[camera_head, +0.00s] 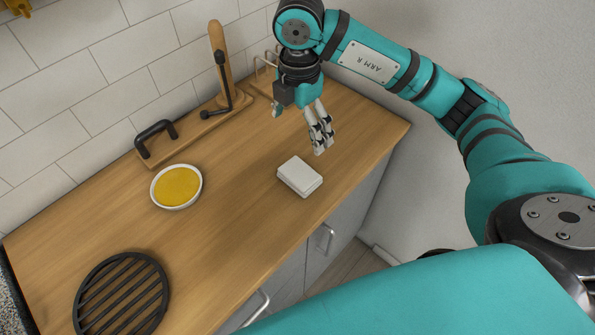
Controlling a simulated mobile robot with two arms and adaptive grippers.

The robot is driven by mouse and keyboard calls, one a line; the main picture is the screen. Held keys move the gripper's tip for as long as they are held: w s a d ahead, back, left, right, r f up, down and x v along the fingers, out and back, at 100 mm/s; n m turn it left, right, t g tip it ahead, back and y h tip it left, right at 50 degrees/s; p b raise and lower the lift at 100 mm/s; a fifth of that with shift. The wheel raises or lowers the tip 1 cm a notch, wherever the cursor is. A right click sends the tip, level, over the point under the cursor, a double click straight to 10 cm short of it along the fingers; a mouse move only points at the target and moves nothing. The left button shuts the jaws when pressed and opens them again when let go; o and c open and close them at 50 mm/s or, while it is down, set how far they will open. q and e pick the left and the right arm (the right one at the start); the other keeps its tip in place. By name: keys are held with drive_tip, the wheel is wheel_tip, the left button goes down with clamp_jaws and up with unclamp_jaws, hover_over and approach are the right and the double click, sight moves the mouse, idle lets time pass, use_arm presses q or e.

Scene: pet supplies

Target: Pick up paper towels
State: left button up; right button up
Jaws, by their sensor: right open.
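A small white block-like stack that looks like the paper towels (300,175) lies flat on the wooden counter near its front edge. My right gripper (298,130) points down above the counter, just behind and above the stack. It is open and empty, and its fingers are apart from the stack. Nothing covers the stack. My left gripper is not in view.
A white round dish with yellow contents (178,187) sits on the wooden counter (225,245). A black slatted round trivet (122,295) lies at front left. A wooden stand with a black handle (205,120) is along the tiled wall. Counter around the stack is clear.

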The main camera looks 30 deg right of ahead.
drive_tip(key=p, duration=0.3)
hover_over(300, 172)
drive_tip(key=f, duration=1.1)
drive_tip(key=shift+s+a+f, duration=0.1)
drive_tip(key=shift+s+a, duration=0.05)
drive_tip(key=shift+a, duration=0.1)
drive_tip(key=shift+f+p, duration=0.3)
drive_tip(key=f+p, duration=0.1)
drive_tip(key=f, duration=0.2)
drive_tip(key=shift+d+f+p, duration=0.2)
drive_tip(key=shift+f+p, duration=0.1)
drive_tip(key=shift+p, duration=0.1)
drive_tip(key=shift+f, duration=0.5)
drive_tip(key=c, duration=0.6)
